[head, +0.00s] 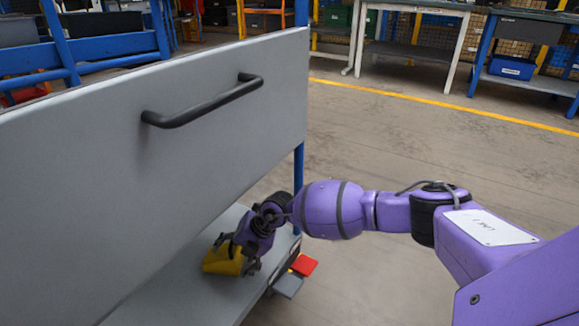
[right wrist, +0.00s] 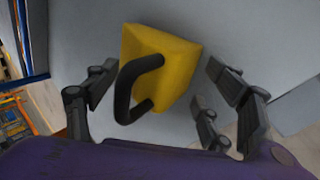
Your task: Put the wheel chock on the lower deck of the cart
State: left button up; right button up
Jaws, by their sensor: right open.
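The wheel chock (head: 220,263) is a yellow wedge, partly hidden by my right gripper in the head view. It appears to rest on the grey lower deck (head: 180,290) of the cart, near the deck's right end. The right wrist view shows the chock (right wrist: 170,55) with its black loop handle (right wrist: 124,95) facing the camera. My right gripper (head: 237,256) is at the chock, angled down. Its fingers (right wrist: 155,88) are open on either side of the chock, with visible gaps. My left gripper is not in view.
A large grey panel (head: 210,150) with a dark bar handle (head: 200,104) stands above the deck. A blue post (head: 299,180) rises at its right end. Red (head: 304,265) and grey (head: 289,285) flat pieces lie beside the deck. Open floor (head: 400,130) lies right, with workbenches beyond.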

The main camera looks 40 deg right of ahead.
jog(key=shift+w+r, duration=0.1)
jog(key=shift+r, duration=0.1)
jog(key=shift+d+r, duration=0.15)
jog(key=shift+r, duration=0.15)
pick_arm(q)
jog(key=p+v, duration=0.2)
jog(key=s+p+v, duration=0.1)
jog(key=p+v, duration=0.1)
jog(key=p, duration=0.1)
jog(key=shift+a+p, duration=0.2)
jog(key=shift+p, duration=0.15)
pick_arm(e)
jog(key=v, duration=1.1)
jog(key=shift+s, duration=0.25)
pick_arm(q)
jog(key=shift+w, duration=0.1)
pick_arm(e)
jog(key=shift+r, duration=0.15)
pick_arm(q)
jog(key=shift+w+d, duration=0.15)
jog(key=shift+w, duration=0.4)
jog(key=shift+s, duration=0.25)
